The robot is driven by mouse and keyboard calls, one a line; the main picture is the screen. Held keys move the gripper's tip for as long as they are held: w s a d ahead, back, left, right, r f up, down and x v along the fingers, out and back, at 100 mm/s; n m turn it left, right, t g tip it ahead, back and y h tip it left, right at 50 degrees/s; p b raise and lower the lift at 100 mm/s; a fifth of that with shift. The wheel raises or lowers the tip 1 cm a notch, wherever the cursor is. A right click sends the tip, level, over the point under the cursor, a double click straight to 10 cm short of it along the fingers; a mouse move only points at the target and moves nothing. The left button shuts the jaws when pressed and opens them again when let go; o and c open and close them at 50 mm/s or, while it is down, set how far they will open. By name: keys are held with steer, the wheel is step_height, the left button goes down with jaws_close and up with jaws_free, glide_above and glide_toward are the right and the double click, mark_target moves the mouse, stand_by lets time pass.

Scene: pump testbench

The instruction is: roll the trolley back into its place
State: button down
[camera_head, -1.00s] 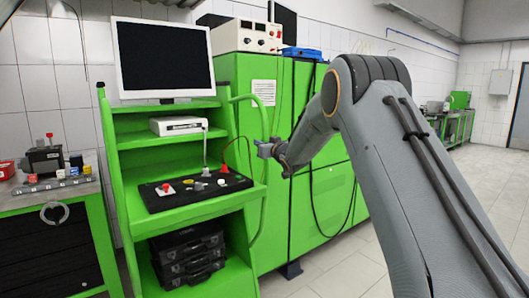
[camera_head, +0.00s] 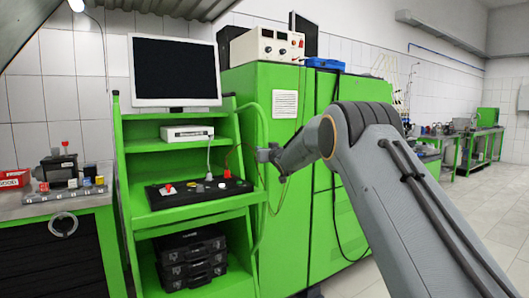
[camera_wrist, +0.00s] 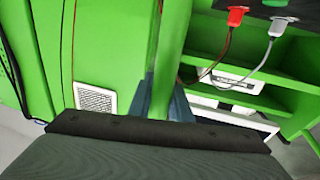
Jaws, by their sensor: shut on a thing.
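The green trolley (camera_head: 187,217) stands left of centre in the head view, between the workbench and the tall green cabinet. It carries a monitor (camera_head: 174,71) on top, a white box (camera_head: 187,133) on a shelf, a black panel (camera_head: 199,191) with plugs, and black cases (camera_head: 190,262) below. My gripper (camera_head: 268,155) is at the trolley's right side, at its green tube handle (camera_head: 263,195). In the wrist view my gripper (camera_wrist: 165,98) is shut around the green tube (camera_wrist: 172,55). The fingertips are partly hidden behind the dark gripper body.
The tall green cabinet (camera_head: 292,165) stands close on the trolley's right, with a power supply (camera_head: 267,45) on top. A workbench (camera_head: 50,204) with small parts stands close on its left. Open floor (camera_head: 484,195) lies at the right.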

steer(key=shift+r, duration=0.1)
steer(key=c, duration=1.6)
jaws_free()
steer(key=shift+w, duration=0.1)
steer(key=shift+c, duration=0.2)
steer(key=b+v, duration=0.1)
steer(key=v, duration=0.6)
steer(key=shift+s, duration=0.35)
steer(key=shift+d, duration=0.1)
steer(key=shift+d, duration=0.1)
